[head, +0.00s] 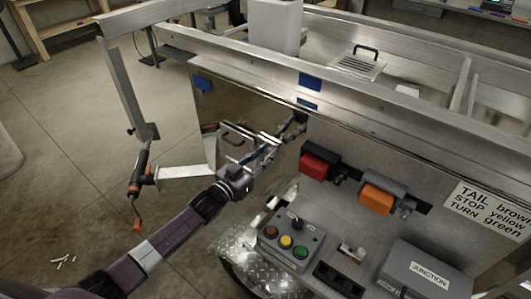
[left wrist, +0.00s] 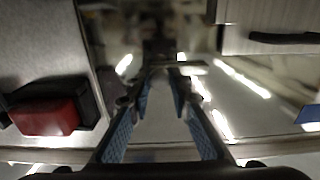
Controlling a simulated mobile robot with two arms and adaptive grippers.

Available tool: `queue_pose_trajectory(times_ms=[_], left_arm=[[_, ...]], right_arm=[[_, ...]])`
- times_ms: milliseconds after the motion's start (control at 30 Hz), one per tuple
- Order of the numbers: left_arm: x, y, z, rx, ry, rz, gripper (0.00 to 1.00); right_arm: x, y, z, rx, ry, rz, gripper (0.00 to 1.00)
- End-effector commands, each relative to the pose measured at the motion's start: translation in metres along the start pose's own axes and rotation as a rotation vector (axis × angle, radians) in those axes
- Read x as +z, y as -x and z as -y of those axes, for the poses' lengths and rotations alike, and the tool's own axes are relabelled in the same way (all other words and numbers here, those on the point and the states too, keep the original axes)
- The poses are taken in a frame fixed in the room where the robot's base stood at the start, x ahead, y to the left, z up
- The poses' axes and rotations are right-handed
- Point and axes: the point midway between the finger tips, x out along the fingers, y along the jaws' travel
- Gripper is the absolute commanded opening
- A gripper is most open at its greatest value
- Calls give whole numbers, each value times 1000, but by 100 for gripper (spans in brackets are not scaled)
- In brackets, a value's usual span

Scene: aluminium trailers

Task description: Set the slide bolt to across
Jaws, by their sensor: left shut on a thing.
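My left gripper (head: 297,123) reaches from the lower left up to the trailer's upright metal panel, just left of the red lamp. Its fingers are shut on a small metal part, apparently the slide bolt (left wrist: 194,69). In the left wrist view the blue-padded fingers of the gripper (left wrist: 160,82) close in towards this part. The fingers and blur hide most of the bolt, so I cannot tell whether it lies across. My right gripper is not in view.
The red lamp (head: 317,166) and orange lamp (head: 377,200) stick out from the panel. A button box (head: 291,247) and a grey junction box (head: 424,273) sit lower. A metal arm (head: 185,172) juts out at left. The floor at left is mostly clear.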

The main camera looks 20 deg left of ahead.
Motion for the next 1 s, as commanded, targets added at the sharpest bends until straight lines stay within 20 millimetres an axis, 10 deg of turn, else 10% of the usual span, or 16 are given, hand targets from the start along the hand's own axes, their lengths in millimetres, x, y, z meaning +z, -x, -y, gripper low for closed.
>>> queue_pose_trajectory(times_ms=[433,767,800,1000], left_arm=[[2,0,60,-1,-6,0,0],[-1,0,67,-4,0,0,0],[-1,0,67,-4,-1,0,20],[-1,0,66,-3,-1,0,37]], right_arm=[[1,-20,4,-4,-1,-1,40],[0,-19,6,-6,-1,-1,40],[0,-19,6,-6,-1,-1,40],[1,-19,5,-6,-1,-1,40]])
